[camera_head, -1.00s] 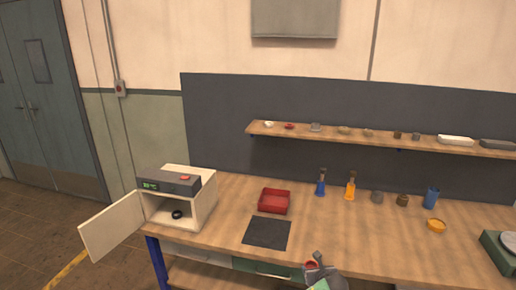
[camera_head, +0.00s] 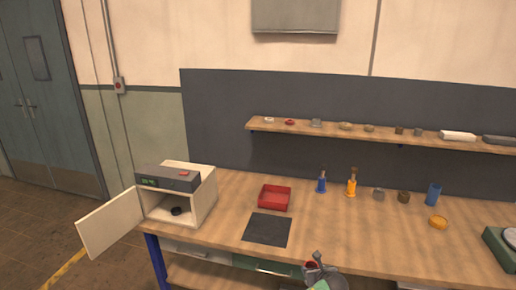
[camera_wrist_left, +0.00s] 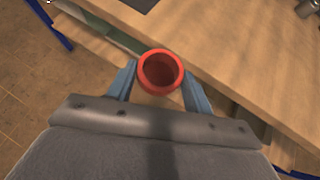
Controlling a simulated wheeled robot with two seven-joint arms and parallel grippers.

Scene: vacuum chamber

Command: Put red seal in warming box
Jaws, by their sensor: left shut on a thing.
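The red seal (camera_wrist_left: 161,72) is a round red ring, held between the two blue fingers of my left gripper (camera_wrist_left: 160,85) in the left wrist view. In the head view the left gripper (camera_head: 313,268) is at the bottom, by the front edge of the workbench, with the red seal (camera_head: 311,265) at its tip. The warming box (camera_head: 205,203) is a cream box with a dark display panel on top, at the left end of the bench. Its door (camera_head: 110,222) stands open to the left. A small dark round thing (camera_head: 176,211) lies inside it. My right gripper is not in view.
A red tray (camera_head: 275,198) and a dark mat (camera_head: 267,230) lie on the bench right of the box. A shelf (camera_head: 380,139) with small parts hangs above.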

